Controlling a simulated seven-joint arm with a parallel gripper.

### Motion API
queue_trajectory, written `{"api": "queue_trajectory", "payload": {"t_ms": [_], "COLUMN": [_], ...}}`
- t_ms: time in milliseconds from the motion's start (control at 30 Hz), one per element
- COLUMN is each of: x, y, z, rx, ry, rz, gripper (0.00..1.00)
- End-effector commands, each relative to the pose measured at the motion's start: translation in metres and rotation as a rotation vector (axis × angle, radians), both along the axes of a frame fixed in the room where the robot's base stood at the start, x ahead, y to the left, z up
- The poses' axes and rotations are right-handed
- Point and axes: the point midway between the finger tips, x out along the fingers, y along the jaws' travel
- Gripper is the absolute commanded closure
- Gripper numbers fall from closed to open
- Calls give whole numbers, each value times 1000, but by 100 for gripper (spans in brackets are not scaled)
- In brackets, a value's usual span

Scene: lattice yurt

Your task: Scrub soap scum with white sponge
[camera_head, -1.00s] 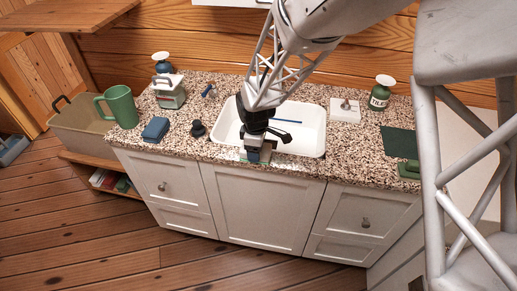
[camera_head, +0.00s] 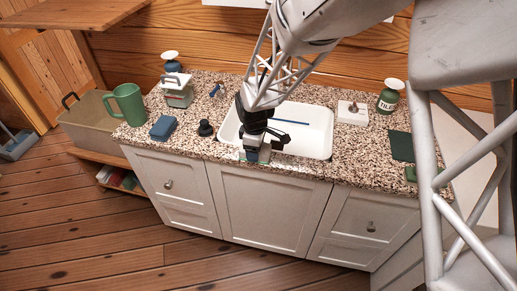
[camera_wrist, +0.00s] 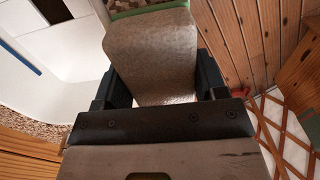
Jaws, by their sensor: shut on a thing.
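My gripper (camera_head: 257,155) is at the front edge of the white sink (camera_head: 322,145), pointing down. In the wrist view my gripper (camera_wrist: 160,92) is shut on a pale grey-brown block (camera_wrist: 152,55) with a green strip at its far end. It looks like the sponge, in shade; its far end is at the granite counter, and I cannot tell if it touches. In the head view the gripper mostly hides it. I cannot make out any soap scum.
A blue block (camera_head: 163,127), a green mug (camera_head: 128,104) and a black knob-like object (camera_head: 205,128) stand on the counter's left. A blue stick (camera_head: 291,122) lies in the sink. A white block (camera_head: 352,113), a TILE bottle (camera_head: 389,97) and a dark green sheet (camera_head: 401,146) are right.

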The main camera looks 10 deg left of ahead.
Motion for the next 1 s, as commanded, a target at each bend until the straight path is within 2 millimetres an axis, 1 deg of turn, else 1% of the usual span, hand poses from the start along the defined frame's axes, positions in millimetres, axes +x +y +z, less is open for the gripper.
{"api": "queue_trajectory", "payload": {"t_ms": [167,567,1000], "x": [0,0,0], "y": [5,7,24], "z": [0,1,-2], "rx": [0,0,0], "ry": [1,-1,0], "rz": [0,0,0], "gripper": [54,54,54]}}
